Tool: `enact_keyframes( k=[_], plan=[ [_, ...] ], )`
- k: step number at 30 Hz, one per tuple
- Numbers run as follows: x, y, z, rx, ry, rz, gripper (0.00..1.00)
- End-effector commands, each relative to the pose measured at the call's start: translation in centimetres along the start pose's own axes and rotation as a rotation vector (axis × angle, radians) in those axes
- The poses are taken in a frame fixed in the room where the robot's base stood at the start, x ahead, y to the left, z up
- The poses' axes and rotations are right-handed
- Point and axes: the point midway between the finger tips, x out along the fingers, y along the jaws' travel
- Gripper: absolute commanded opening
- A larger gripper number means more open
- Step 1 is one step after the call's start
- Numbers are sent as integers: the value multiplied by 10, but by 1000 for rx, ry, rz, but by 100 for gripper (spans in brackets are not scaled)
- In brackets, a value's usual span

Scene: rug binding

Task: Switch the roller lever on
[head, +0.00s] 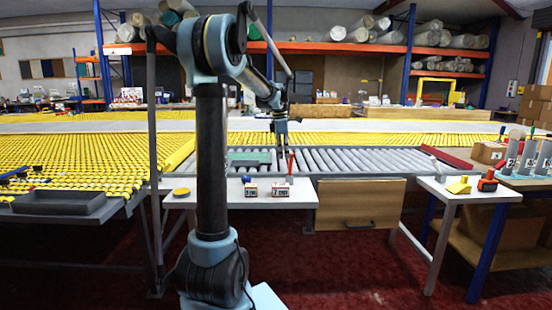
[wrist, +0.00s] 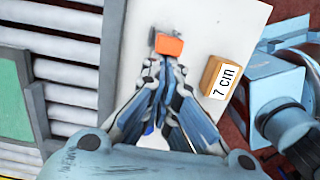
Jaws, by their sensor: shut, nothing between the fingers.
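The roller lever (head: 290,164) has a red handle and stands upright at the back of a white side table (head: 235,197), beside the roller conveyor. In the wrist view its orange-red handle (wrist: 169,45) shows from above, with a small dark grey part behind it. My gripper (head: 281,143) is shut and empty, pointing down just left of and above the lever. In the wrist view the fingertips (wrist: 166,66) lie right beside the handle; I cannot tell whether they touch it. The lever's base is mostly hidden.
A yellow disc (head: 181,192) lies further left. Conveyor rollers (head: 350,161) and a green panel (wrist: 12,105) are behind.

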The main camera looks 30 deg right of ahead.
Motion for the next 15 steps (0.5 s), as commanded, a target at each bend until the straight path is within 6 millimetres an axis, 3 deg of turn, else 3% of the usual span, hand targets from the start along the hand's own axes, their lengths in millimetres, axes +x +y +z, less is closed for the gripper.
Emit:
enact_keyframes(
  k=[6, 15],
  plan=[
    [-1, 0, 21, 3, 152, -1, 0],
    [3, 0, 42, 0, 143, -2, 0]
  ],
)
